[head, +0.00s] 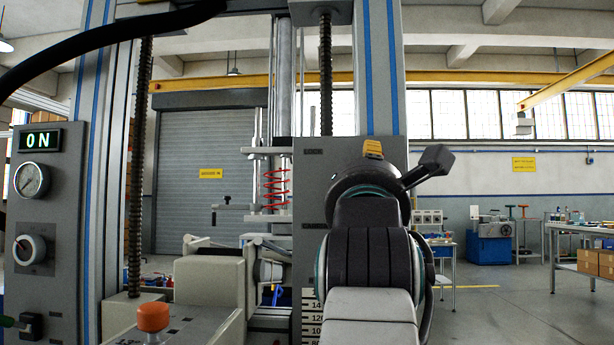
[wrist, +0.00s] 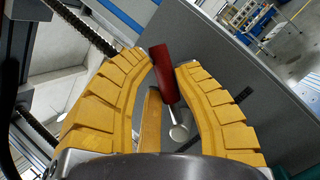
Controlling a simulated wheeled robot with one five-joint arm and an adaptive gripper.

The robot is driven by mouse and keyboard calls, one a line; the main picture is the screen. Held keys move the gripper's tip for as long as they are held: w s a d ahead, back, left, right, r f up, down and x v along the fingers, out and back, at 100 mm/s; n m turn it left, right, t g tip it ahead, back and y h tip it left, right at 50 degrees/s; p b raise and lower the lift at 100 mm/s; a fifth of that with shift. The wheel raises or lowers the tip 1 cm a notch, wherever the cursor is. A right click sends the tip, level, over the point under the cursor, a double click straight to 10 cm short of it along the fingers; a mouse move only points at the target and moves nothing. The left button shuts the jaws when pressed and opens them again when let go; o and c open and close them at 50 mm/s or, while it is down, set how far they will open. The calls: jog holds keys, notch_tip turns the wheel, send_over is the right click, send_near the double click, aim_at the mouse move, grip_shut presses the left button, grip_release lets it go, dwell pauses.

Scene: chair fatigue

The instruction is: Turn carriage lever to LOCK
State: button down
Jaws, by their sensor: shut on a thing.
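The carriage lever (wrist: 163,75) shows in the wrist view as a dark red grip with a pale metal rounded end below it, in front of a grey panel (wrist: 228,72). My gripper (wrist: 162,62) has its yellow ribbed fingers on either side of the red grip and is shut on it near the fingertips. The red grip leans, its top to the left. In the head view my arm hides the lever, and only a yellow bit of my gripper (head: 372,149) shows above my arm.
A red spring (head: 276,185) stands left of the panel, inside the machine frame. An orange knob (head: 153,317) is at lower left. Open floor (head: 500,310) lies right.

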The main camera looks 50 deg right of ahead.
dwell(0.5)
jog(key=c, duration=0.8)
grip_release()
jog(key=shift+d, duration=0.1)
jog(key=shift+c, duration=0.2)
jog(key=shift+r, duration=0.1)
jog(key=shift+r, duration=4.85)
jog(key=shift+r, duration=0.1)
